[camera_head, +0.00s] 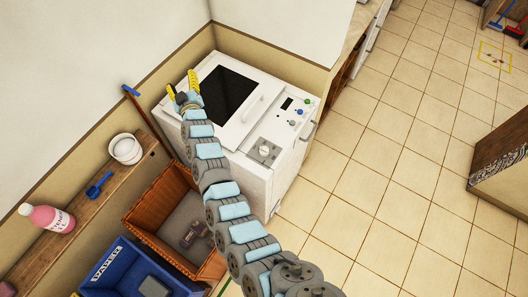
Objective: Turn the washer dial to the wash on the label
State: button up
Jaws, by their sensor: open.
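The white washer (262,178) stands against the wall in the upper middle, with a dark window (222,95) on its top. A white dial (264,151) sits on a grey square plate at the near right part of the top. I cannot make out any wash label or the dial's marks. My gripper (183,84), with yellow fingertips, is open and empty at the washer's far left corner, well left of the dial. My arm runs across the washer's left side.
A wooden shelf (75,215) at left holds a pink bottle (50,218), a blue scoop (98,186) and a white bowl (127,149). Below are an orange crate (157,212) and a blue bin (110,265) marked PAPER. The tiled floor (400,150) at right is largely clear.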

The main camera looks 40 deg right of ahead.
jog(key=w+d+n+g+y+b, duration=0.2)
jog(key=w+d+n+y, duration=0.1)
jog(key=n, duration=0.1)
jog(key=n+g+y+b, duration=0.3)
jog(key=n+g+b, duration=0.3)
jog(key=n+g, duration=0.75)
send_over(264, 149)
notch_tip(264, 149, down, 11)
jog(key=m+g, duration=0.1)
jog(key=m, duration=0.1)
jog(key=shift+n, duration=0.25)
notch_tip(264, 149, down, 15)
jog(key=shift+w, duration=0.1)
jog(key=shift+f, duration=1)
